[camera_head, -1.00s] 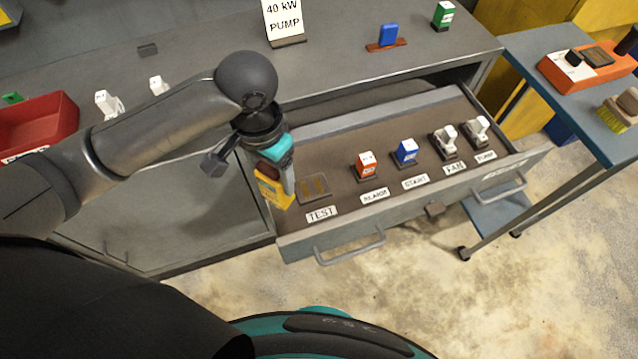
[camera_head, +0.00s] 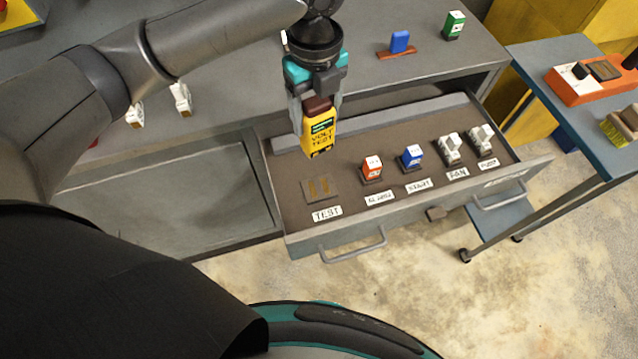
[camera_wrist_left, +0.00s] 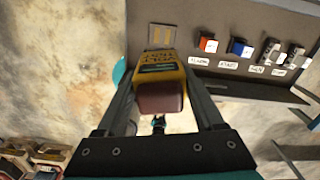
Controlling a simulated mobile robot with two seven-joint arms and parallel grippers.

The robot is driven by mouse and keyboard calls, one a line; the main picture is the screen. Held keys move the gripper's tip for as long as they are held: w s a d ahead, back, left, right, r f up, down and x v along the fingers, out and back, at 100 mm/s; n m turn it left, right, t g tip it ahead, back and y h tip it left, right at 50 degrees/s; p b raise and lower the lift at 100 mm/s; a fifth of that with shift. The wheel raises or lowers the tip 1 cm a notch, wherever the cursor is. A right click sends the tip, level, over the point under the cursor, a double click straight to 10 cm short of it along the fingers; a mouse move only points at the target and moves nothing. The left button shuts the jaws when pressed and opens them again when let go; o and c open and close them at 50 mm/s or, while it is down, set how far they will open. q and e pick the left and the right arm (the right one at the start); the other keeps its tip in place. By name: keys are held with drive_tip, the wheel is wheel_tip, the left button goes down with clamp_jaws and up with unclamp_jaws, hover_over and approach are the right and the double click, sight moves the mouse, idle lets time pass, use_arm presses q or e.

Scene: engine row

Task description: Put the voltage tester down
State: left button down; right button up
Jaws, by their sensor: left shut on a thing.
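The yellow voltage tester (camera_head: 319,136), with a dark red top and a dark display, is held by my left gripper (camera_head: 317,100). The gripper is shut on its top end, and the tester hangs upright above the open drawer (camera_head: 440,191). In the left wrist view the tester (camera_wrist_left: 161,80) sits between the fingers of my left gripper (camera_wrist_left: 161,92). The brown pad (camera_head: 320,190) above the TEST label (camera_head: 326,213) is empty; it also shows in the left wrist view (camera_wrist_left: 162,36), partly covered by the tester. My right gripper is not in view.
A red-orange block (camera_head: 372,167), a blue block (camera_head: 411,157) and two white pieces (camera_head: 450,148) stand in the drawer beside the pad. The cabinet top (camera_head: 235,75) is behind. A blue side table (camera_head: 590,120) holds an orange device (camera_head: 585,88) at right.

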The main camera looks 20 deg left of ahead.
sight(319, 136)
use_arm(q)
drive_tip(key=shift+w+d+r+m, duration=0.15)
drive_tip(key=shift+w+r+m, duration=0.15)
drive_tip(key=shift+r+m, duration=0.45)
drive_tip(key=shift+f+m, duration=0.25)
drive_tip(key=shift+m, duration=0.2)
wheel_tip(319, 136, down, 20)
drive_tip(key=b, duration=0.4)
drive_tip(key=shift+r, duration=0.1)
unclamp_jaws()
wheel_tip(319, 136, up, 12)
drive_tip(key=p, duration=0.2)
drive_tip(key=shift+p, duration=0.4)
